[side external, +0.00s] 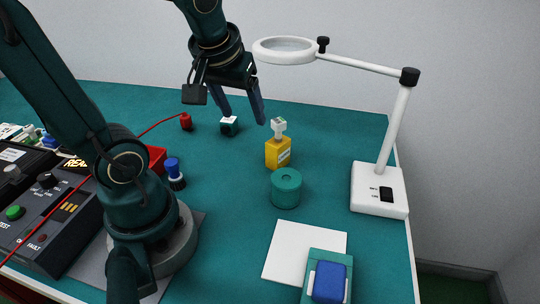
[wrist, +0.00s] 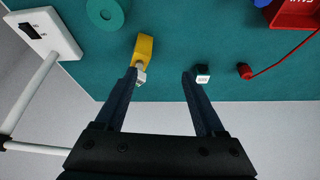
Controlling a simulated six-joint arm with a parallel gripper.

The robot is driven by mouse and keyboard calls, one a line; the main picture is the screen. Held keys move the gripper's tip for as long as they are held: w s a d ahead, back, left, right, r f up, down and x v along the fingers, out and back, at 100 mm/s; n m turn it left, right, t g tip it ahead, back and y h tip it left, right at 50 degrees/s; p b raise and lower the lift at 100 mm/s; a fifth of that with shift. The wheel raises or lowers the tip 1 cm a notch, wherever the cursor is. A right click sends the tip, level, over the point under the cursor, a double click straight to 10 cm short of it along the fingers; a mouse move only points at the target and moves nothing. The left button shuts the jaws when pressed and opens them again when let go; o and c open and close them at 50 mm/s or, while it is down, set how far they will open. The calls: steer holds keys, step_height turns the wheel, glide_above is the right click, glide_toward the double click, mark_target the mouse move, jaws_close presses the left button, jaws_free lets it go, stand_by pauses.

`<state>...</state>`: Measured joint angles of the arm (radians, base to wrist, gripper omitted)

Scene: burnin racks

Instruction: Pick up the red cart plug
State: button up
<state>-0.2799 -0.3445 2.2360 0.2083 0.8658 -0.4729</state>
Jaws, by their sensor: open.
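The red cart plug (side external: 186,121) is a small red piece on the green table, with a thin red cable running from it toward the control box. In the wrist view the plug (wrist: 245,71) lies right of the right finger, with its cable going up and right. My gripper (side external: 245,114) is open and empty, above the table at the back. In the side view it is to the right of the plug. In the wrist view my gripper (wrist: 159,74) has both fingers apart, and the plug is outside the gap between them.
A dark block with a white top (side external: 229,126) stands between plug and gripper. A yellow bottle (side external: 278,152), green cylinder (side external: 286,188) and magnifier lamp (side external: 378,189) are to the right. A blue-topped piece (side external: 174,172) and red bin (side external: 157,157) are nearer my base.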

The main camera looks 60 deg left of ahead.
steer(key=w+a+f+n+g+y, duration=0.1)
steer(key=a+f+n+g+y, duration=0.15)
steer(key=a+n, duration=0.7)
steer(key=n+g, duration=0.2)
glide_toward(186, 114)
steer(key=w+d+f, duration=0.2)
steer(key=w+d, duration=0.2)
steer(key=s+a+f+n, duration=0.1)
steer(key=a, duration=0.1)
steer(key=s+a+f+n+g, duration=0.1)
steer(key=a, duration=0.1)
steer(key=s+a+f+n, duration=0.1)
steer(key=s+a, duration=0.1)
steer(key=shift+a+f+n+g, duration=0.25)
steer(key=shift+a+f, duration=0.05)
steer(key=shift+a, duration=0.1)
steer(key=shift+x, duration=2.5)
jaws_close()
